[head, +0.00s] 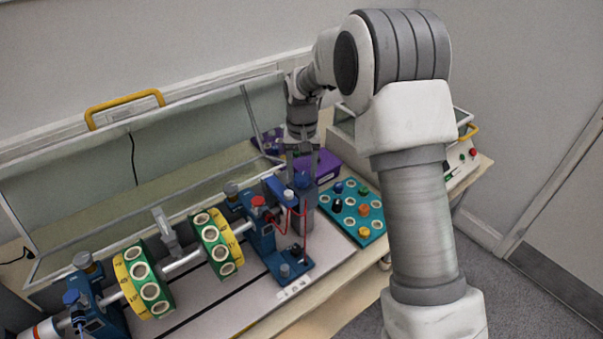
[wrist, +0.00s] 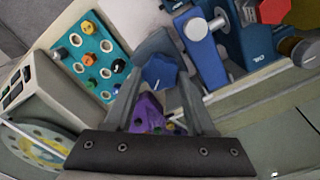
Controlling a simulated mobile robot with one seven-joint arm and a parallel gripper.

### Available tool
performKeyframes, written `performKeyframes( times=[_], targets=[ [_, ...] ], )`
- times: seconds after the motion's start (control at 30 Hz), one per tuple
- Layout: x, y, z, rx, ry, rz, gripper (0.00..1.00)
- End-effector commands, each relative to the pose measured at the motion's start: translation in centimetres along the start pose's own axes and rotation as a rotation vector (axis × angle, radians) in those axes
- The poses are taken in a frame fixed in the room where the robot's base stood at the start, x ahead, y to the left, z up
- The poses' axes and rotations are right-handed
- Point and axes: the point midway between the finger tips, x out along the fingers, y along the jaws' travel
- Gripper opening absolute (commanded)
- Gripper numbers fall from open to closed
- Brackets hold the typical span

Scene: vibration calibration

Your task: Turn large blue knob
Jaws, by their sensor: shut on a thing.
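The large blue knob (head: 302,180) sits on top of a grey block (head: 306,208) at the right end of the shaft rig. In the wrist view the knob (wrist: 159,72) shows as a blue lobed cap between my two fingers. My gripper (head: 301,166) comes down on it from above, and its fingers (wrist: 160,62) are shut on the knob's sides. The exact contact at the fingertips is partly hidden in the head view.
A blue bracket with a red knob (head: 258,201) stands close on the left, with a red cable beside the block. A teal tray (head: 345,222) of small parts lies to the right. A purple box (head: 326,168) is behind. A clear cover with a yellow handle (head: 124,107) stands at the back.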

Motion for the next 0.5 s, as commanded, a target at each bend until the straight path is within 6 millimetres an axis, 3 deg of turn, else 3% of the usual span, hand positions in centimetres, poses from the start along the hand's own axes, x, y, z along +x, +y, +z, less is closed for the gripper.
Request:
performKeyframes(
  times=[0.5],
  targets=[
    [-0.17,0.15,-0.04,0.452,0.004,-0.002,0.0]
  ],
)
